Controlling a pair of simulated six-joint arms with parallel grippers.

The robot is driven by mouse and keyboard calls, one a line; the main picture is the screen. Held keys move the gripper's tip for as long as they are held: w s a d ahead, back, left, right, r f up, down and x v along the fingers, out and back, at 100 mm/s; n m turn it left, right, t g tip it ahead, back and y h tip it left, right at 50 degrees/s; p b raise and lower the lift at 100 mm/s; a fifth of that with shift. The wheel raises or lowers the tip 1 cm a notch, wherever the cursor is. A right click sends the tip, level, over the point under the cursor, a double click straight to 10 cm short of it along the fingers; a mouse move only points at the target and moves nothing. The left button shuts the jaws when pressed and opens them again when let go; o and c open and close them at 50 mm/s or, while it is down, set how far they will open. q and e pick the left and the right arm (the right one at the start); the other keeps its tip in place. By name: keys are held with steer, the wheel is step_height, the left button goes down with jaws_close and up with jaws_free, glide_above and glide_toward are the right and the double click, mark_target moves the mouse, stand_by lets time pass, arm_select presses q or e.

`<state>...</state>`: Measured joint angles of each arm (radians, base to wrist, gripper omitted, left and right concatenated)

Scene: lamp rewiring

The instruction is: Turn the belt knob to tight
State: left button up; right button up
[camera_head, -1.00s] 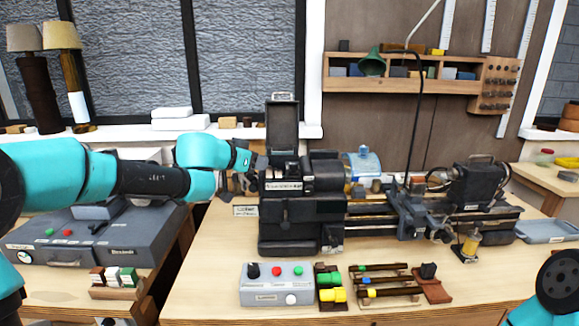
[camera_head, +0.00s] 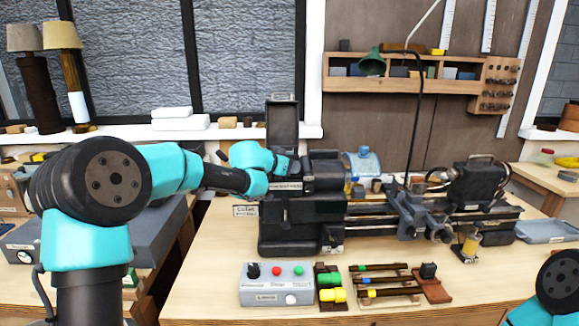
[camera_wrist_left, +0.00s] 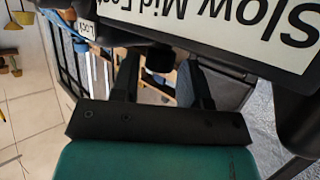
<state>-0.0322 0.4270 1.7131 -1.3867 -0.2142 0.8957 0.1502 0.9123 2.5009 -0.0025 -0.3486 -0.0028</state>
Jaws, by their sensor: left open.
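My left gripper (camera_wrist_left: 158,78) is open, close to the headstock's upper left, mostly hidden by my own wrist in the head view. In the left wrist view a small dark knob-like part (camera_wrist_left: 160,59), perhaps the belt knob, shows between the spread fingers. I cannot tell whether they touch it, and its setting cannot be read. An upside-down speed label (camera_wrist_left: 235,22) reading "Slow Mid" is just above the fingers. My right gripper is not in view.
A control box (camera_head: 276,284) with a black knob and buttons sits at the front, beside green and yellow parts (camera_head: 330,288) and a rack of rods (camera_head: 384,282). The lathe carriage (camera_head: 418,212) is to the right. Bare bench lies at the front left.

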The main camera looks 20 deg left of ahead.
arm_select(q)
steer(key=shift+w+d+f, duration=0.1)
steer(key=shift+w, duration=0.1)
steer(key=shift+c, duration=0.4)
steer(key=c, duration=0.6)
steer(key=shift+o, duration=0.2)
